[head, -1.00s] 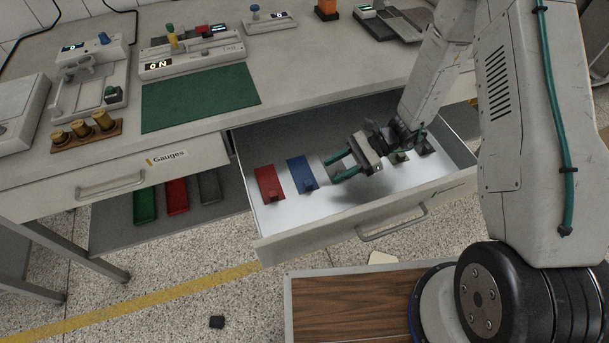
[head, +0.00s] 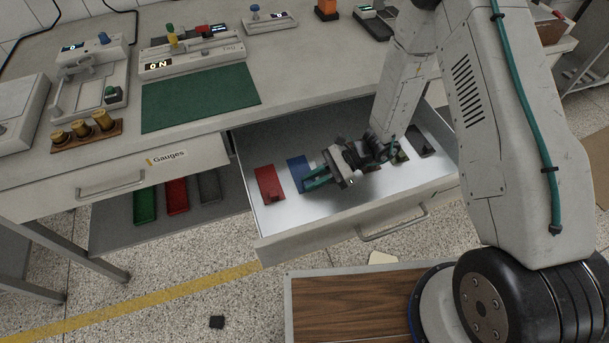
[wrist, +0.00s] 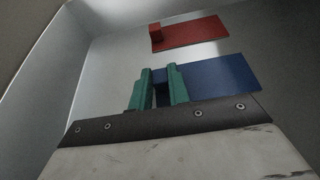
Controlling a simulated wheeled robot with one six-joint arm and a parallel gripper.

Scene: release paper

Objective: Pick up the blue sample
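The blue sample is a flat blue card with a small raised block at one end. It lies in the open drawer (head: 240,200), and the head view shows its far part (head: 297,163) beyond my gripper. In the wrist view, the card (wrist: 220,75) extends right from my fingers. My gripper (head: 313,179) reaches low into the drawer. Its two green fingers (wrist: 160,85) stand on either side of the blue block, which fills the narrow gap between them. The card appears to lie on the drawer floor. The fingers hide part of the block.
A red sample (head: 268,183) lies left of the blue one. Darker samples (head: 422,147) lie at the drawer's right. The drawer's front wall (head: 345,220) is close to my gripper. Green, red and grey trays (head: 177,195) rest on the lower shelf.

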